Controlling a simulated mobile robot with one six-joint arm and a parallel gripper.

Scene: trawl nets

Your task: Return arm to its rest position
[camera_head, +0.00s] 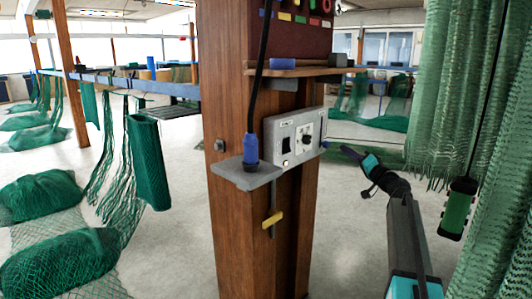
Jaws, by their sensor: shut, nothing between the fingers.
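My gripper (351,153) is in the right half of the view, at the end of my dark arm that rises from the bottom edge. Its fingers point up and left toward the wooden post (228,100). The fingers look shut, and nothing shows between them. The fingertips appear just right of the grey control box (286,142) on the post; the gap in depth is hard to judge. The base of my arm is cut off by the bottom edge.
A blue-handled tool (250,148) with a black cable stands on a small grey shelf (238,178). Green netting (455,80) hangs close on my arm's right, with a green-and-black device (457,208) in front. Net heaps (42,196) lie at left. Floor between post and arm is clear.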

